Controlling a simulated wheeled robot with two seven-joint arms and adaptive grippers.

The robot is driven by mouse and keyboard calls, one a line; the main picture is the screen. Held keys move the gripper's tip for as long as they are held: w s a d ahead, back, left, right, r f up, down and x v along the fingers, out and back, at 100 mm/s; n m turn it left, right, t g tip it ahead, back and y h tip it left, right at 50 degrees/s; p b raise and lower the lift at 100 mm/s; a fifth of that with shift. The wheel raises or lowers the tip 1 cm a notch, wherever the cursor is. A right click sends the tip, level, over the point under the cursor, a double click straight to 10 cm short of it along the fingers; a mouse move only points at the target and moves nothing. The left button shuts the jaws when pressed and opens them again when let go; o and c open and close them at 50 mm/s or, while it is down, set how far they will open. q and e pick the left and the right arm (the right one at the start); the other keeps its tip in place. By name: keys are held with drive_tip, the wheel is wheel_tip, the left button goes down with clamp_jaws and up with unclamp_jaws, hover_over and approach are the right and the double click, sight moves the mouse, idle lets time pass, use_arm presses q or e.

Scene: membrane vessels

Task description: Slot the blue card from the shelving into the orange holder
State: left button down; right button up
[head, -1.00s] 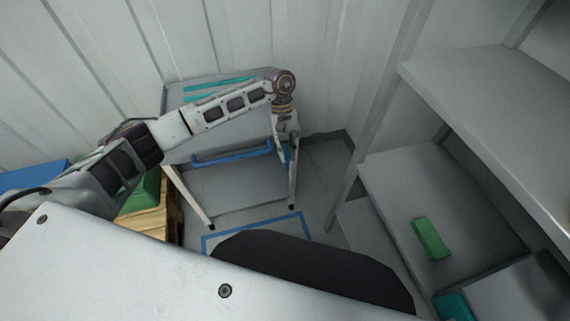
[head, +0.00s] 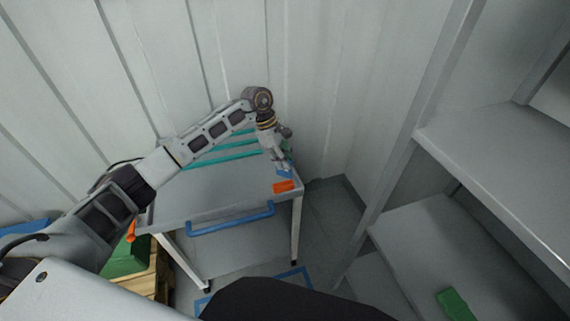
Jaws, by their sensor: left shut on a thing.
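My left gripper (head: 283,165) is over the right end of the grey cart top. It is shut on the small blue card (head: 286,172), of which only a bit shows below the fingers. The orange holder (head: 284,187) lies on the cart top near its right front corner, just below the card in the picture. I cannot tell whether card and holder touch. My right gripper is out of view.
The cart (head: 195,200) has a blue handle (head: 230,221) and teal strips (head: 225,154) at its back. Grey shelving (head: 490,165) stands at the right, with a green block (head: 455,304) on a lower shelf. An orange thing (head: 131,231) is at the cart's left side.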

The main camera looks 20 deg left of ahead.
use_arm(q)
drive_tip(key=shift+w+a+n+t, duration=0.25)
drive_tip(key=shift+w+n+t, duration=0.15)
drive_tip(key=shift+n, duration=0.4)
drive_tip(key=shift+w+n+t, duration=0.15)
drive_tip(key=shift+n+t, duration=0.25)
drive_tip(key=shift+n, duration=0.7)
drive_tip(key=shift+w+n+t+y, duration=0.1)
drive_tip(key=shift+n+t+y, duration=0.25)
drive_tip(key=shift+n, duration=0.75)
drive_tip(key=shift+w+n+t+y, duration=0.15)
drive_tip(key=shift+n+t, duration=0.3)
drive_tip(key=shift+n, duration=0.65)
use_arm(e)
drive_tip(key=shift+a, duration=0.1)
use_arm(q)
drive_tip(key=shift+s, duration=0.1)
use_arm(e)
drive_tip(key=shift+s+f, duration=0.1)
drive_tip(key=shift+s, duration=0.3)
use_arm(q)
drive_tip(key=shift+f, duration=0.25)
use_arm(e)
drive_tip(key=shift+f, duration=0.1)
